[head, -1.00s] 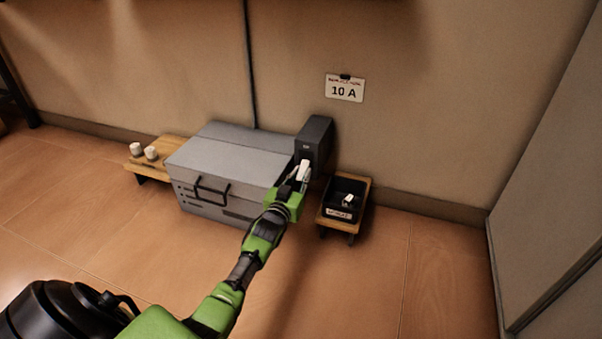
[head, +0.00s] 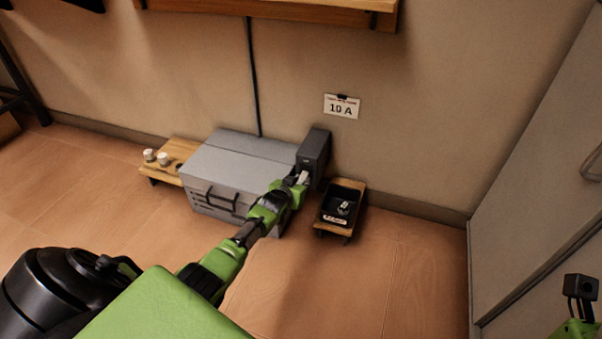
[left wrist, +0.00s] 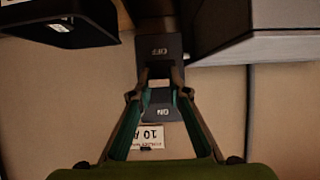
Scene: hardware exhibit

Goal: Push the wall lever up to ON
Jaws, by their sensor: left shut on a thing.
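The dark grey switch box (head: 316,153) stands against the wall at the right end of a grey case. Its lever (head: 303,178) shows as a small pale piece at my left gripper (head: 299,180), which is shut on it. In the left wrist view, upside down, the box face (left wrist: 160,48) carries an OFF label and an ON label, with the left fingertips (left wrist: 160,92) between them. The fingers hide much of the lever, so I cannot tell its exact angle. Of my right arm only a green and black part shows at the lower right edge; its fingers are out of view.
The grey case (head: 240,165) is left of the box. A black bin (head: 343,203) on a low wooden stand is right of it. A 10 A sign (head: 341,106) hangs above. A wooden shelf (head: 290,10) crosses the top. The floor in front is mostly clear.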

